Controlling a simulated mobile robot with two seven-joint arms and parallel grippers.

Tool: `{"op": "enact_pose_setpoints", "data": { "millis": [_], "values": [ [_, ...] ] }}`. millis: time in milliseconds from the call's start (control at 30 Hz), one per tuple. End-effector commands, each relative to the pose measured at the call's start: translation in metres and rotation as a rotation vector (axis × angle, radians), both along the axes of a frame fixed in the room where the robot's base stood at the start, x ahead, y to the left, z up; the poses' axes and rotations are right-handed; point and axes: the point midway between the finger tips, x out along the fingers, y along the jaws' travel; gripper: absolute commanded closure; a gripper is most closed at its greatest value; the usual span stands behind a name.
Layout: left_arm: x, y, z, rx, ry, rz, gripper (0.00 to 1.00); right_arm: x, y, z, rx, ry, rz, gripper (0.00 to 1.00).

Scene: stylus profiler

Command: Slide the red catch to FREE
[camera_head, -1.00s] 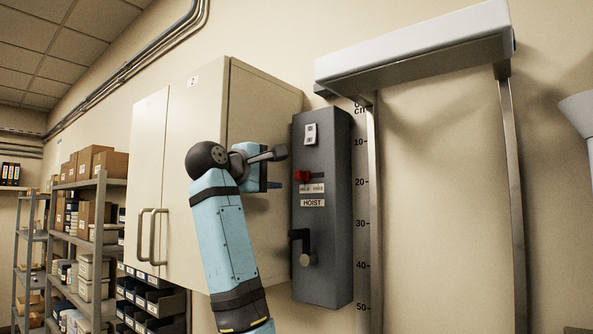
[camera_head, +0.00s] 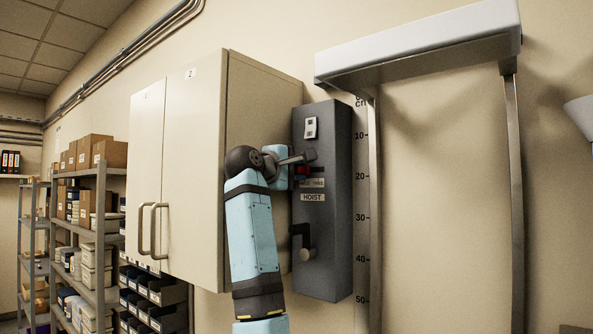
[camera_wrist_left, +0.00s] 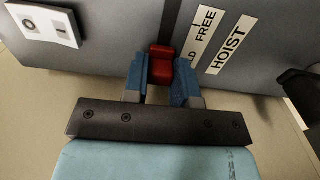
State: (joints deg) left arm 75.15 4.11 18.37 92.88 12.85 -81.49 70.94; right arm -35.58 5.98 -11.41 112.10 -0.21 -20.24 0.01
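The red catch (camera_head: 301,170) sticks out of the front of the dark grey hoist box (camera_head: 328,240), above its HOLD/FREE label. It stands at the HOLD end, on the left. In the left wrist view the red catch (camera_wrist_left: 160,66) sits between the two blue fingers of my left gripper (camera_wrist_left: 160,80) and fills the gap between them. The FREE end of the label (camera_wrist_left: 204,28) shows beyond. In the head view my left gripper (camera_head: 297,172) is at the catch and hides part of it. My right gripper is out of view.
A 0/I switch (camera_head: 311,128) sits above the catch and a black lever with a pale knob (camera_head: 306,254) below it. A beige cabinet (camera_head: 195,180) stands close on the left. A white-topped metal frame (camera_head: 420,48) stands to the right.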

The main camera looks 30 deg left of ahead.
Motion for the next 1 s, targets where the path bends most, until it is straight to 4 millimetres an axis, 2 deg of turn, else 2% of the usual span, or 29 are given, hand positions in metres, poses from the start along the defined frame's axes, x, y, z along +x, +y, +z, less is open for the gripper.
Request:
{"op": "enact_pose_setpoints", "data": {
  "millis": [33, 67, 267, 533, 800, 833, 900, 933, 1000],
  "values": [
    [0.0, 0.0, 0.0, 0.0, 0.0, 0.0, 0.95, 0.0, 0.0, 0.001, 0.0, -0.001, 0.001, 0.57],
    [0.0, 0.0, 0.0, 0.0, 0.0, 0.0, 1.0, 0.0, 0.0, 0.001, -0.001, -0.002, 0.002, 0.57],
    [0.0, -0.005, -0.001, 0.001, 0.0, -0.001, 1.0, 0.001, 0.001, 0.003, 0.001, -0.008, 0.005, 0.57],
    [-0.003, -0.043, -0.001, 0.0, 0.0, -0.002, 1.0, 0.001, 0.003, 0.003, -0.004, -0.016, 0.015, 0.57],
    [-0.003, -0.045, -0.001, 0.0, 0.002, -0.003, 1.0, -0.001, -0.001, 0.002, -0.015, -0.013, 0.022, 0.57],
    [-0.003, -0.045, -0.001, 0.0, 0.002, -0.003, 0.68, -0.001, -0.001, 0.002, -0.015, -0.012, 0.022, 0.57],
    [-0.003, -0.045, -0.001, 0.0, 0.002, -0.002, 0.52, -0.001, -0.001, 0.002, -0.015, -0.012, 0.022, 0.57],
    [-0.003, -0.045, -0.001, 0.0, 0.002, -0.002, 0.49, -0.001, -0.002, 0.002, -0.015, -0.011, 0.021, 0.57],
    [-0.003, -0.045, -0.001, 0.0, 0.001, -0.002, 0.49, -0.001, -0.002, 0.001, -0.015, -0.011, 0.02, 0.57]
  ]
}}
